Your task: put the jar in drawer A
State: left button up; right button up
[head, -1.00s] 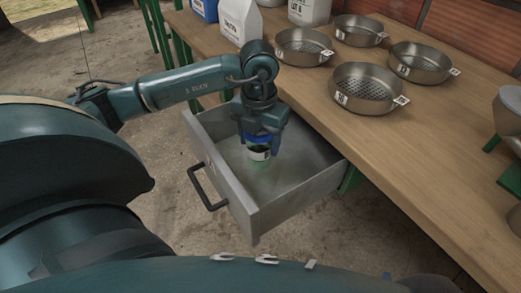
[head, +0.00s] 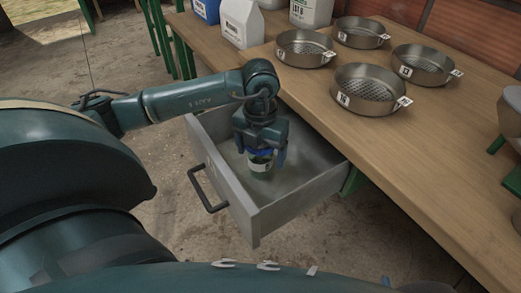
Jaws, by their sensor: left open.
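A small jar (head: 260,165) with a white label, a green lower part and a blue top is inside the open grey drawer (head: 269,225). It looks upright, at or close to the drawer floor. My left gripper (head: 261,155) points down into the drawer with its fingers open on both sides of the jar's top. The gripper hides part of the jar's top. A dark handle (head: 205,192) is on the drawer's front. The letter on the drawer cannot be read. My right gripper is not in view.
The drawer sticks out from under a wooden table (head: 440,150). The drawer floor around the jar is clear.

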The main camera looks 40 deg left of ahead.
pick_arm(q)
jog(key=shift+r, duration=0.25)
notch_tip(320, 180, up, 11)
jog(key=shift+f+p, duration=0.2)
jog(key=shift+p, duration=1.05)
jog(key=shift+r, duration=0.65)
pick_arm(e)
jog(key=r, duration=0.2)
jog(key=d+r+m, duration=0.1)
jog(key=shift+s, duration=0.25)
pick_arm(q)
jog(key=shift+s, duration=0.1)
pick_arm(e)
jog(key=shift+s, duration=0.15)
